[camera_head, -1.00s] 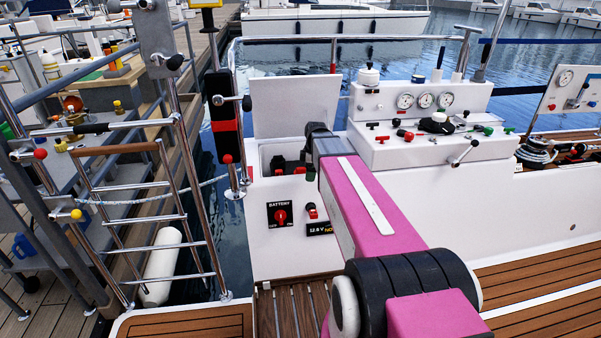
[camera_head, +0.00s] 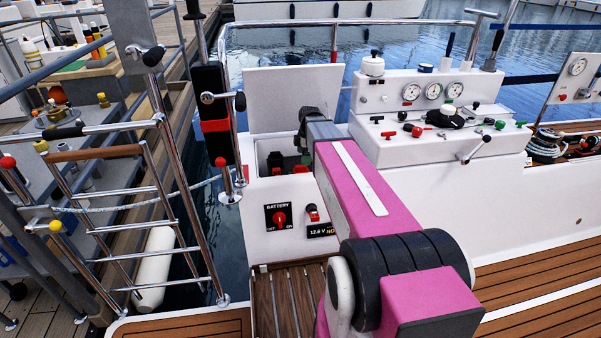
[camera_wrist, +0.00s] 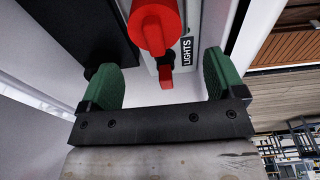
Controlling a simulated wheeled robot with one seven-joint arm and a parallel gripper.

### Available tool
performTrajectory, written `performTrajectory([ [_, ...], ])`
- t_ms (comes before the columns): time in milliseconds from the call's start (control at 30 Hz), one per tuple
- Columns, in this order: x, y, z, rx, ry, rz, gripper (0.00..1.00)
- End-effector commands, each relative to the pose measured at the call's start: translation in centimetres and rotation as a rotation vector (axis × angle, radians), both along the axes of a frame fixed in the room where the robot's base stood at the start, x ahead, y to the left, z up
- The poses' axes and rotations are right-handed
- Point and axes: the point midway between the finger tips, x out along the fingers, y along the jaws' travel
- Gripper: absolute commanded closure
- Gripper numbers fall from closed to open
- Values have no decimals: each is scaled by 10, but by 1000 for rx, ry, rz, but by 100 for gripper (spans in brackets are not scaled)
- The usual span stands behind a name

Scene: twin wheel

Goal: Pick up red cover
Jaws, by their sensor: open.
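In the wrist view a red part (camera_wrist: 155,25) with a rounded body shows at the top, above the gap between my fingers, with a smaller red tab (camera_wrist: 166,76) below it. They are beside a "LIGHTS" label on a white panel. I cannot tell for sure which red part is the cover. My gripper (camera_wrist: 162,82) is open, its two green pads apart with nothing held between them. In the head view my gripper is mostly hidden by my pink arm, at the open white box. Red pieces (camera_head: 300,169) show inside that box.
The box's raised white lid (camera_head: 293,100) stands behind my arm. A white console (camera_head: 430,110) with gauges and levers is at right. A chrome ladder (camera_head: 135,220) stands at left.

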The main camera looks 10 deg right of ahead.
Motion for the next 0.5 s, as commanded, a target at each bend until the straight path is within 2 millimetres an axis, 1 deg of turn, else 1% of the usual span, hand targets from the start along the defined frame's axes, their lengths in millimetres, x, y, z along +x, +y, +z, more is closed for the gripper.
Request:
performTrajectory([
  [33, 0, 1, -8, 0, 2, 0, 12],
  [133, 1, 3, -22, 0, 2, -1, 12],
  [200, 1, 4, -28, 0, 1, -1, 12],
  [367, 2, 5, -35, 0, 1, -1, 12],
  [500, 6, 9, -50, 0, 1, -1, 12],
])
